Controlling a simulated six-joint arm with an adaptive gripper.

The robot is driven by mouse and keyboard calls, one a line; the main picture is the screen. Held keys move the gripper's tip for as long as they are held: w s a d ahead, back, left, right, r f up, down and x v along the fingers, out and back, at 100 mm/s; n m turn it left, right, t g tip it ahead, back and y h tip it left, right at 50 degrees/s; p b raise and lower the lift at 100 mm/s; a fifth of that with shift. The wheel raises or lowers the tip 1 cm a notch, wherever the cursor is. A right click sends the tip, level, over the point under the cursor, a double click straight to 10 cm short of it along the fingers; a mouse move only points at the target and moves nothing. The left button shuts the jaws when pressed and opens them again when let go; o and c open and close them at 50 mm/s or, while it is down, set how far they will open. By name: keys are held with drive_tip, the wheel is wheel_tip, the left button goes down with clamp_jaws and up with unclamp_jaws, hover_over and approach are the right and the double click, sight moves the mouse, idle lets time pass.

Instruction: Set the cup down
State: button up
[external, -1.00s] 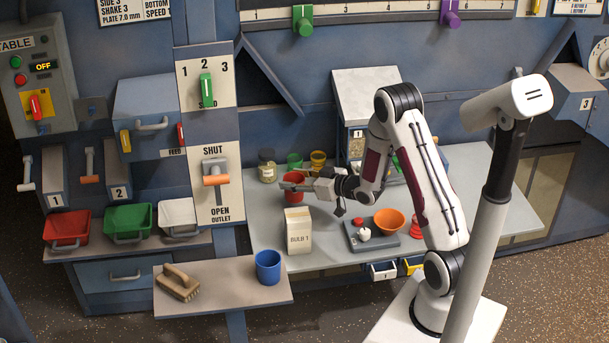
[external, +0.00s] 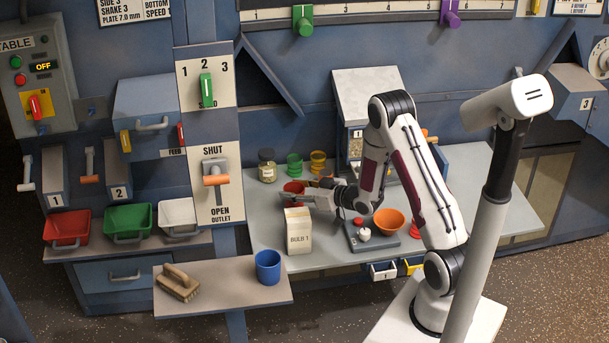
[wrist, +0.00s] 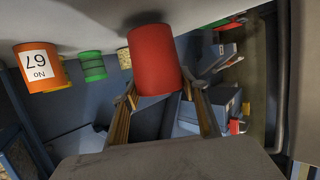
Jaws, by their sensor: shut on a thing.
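A red cup (external: 293,188) is between the fingers of my gripper (external: 298,201) over the grey worktop (external: 265,232), behind the paper bag. In the wrist view the red cup (wrist: 155,62) fills the space between the two fingers of my gripper (wrist: 160,95), which are shut on it. The cup's far end meets the grey worktop surface in that view, but whether it touches cannot be told. In the external view the bag and gripper hide its lower part.
A paper bag (external: 299,232) stands just in front of the cup. A jar (external: 267,166), green cup (external: 294,165) and yellow cup (external: 318,162) stand behind. An orange can (wrist: 38,68) is nearby. A scale with an orange bowl (external: 389,221) is right. A blue cup (external: 268,267) is on the front shelf.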

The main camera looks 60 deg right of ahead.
drive_tip(key=shift+f, duration=0.6)
drive_tip(key=shift+f, duration=0.15)
drive_tip(key=o, duration=1.1)
drive_tip(key=shift+o, duration=0.2)
drive_tip(key=shift+r, duration=0.2)
drive_tip(key=shift+s+r, duration=0.15)
drive_tip(key=shift+s, duration=0.5)
drive_tip(key=s+r, duration=0.3)
drive_tip(key=r, duration=0.5)
drive_tip(key=shift+s, duration=0.25)
